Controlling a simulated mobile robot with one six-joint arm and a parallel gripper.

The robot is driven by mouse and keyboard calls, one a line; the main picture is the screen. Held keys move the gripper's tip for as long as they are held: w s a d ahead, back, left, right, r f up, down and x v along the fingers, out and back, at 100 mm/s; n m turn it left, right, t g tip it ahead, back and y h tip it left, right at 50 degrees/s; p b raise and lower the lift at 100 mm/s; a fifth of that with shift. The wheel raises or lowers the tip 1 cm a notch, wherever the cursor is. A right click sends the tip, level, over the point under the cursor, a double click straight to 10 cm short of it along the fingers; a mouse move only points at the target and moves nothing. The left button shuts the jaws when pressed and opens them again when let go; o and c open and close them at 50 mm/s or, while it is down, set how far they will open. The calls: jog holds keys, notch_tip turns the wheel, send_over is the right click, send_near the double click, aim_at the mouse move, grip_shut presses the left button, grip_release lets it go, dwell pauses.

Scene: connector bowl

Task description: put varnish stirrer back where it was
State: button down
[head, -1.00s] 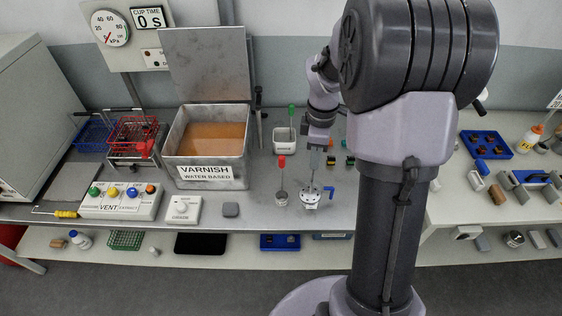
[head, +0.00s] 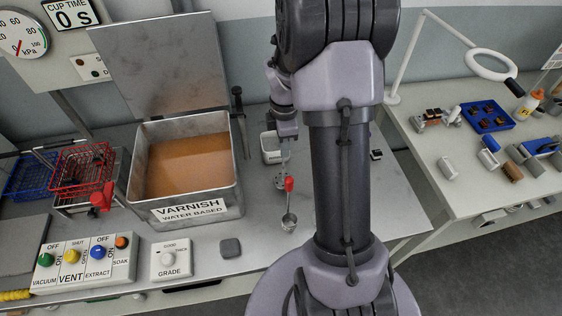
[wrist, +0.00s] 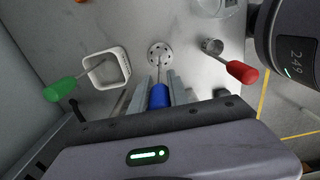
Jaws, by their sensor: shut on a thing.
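The varnish stirrer appears to be the tool with a blue handle (wrist: 158,96), a thin rod and a round perforated metal disc (wrist: 160,53). My gripper (wrist: 152,88) is shut on its blue handle in the wrist view. In the head view the disc (head: 281,182) hangs below my gripper (head: 286,145), behind the red-handled cup. The handle is hidden there by my gripper. Whether the disc touches the bench I cannot tell.
A red-handled metal cup (head: 289,220) stands close by. A white tub (wrist: 106,68) holds a green-handled tool (wrist: 66,89). The open varnish tank (head: 236,190) is to the left, with a control panel (head: 84,264) in front. The front bench near the grey block (head: 230,248) is clear.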

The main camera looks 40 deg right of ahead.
jog(key=shift+f+b, duration=0.5)
jog(key=shift+f, duration=1.5)
jog(key=c, duration=1.3)
grip_release()
jog(key=shift+o, duration=0.2)
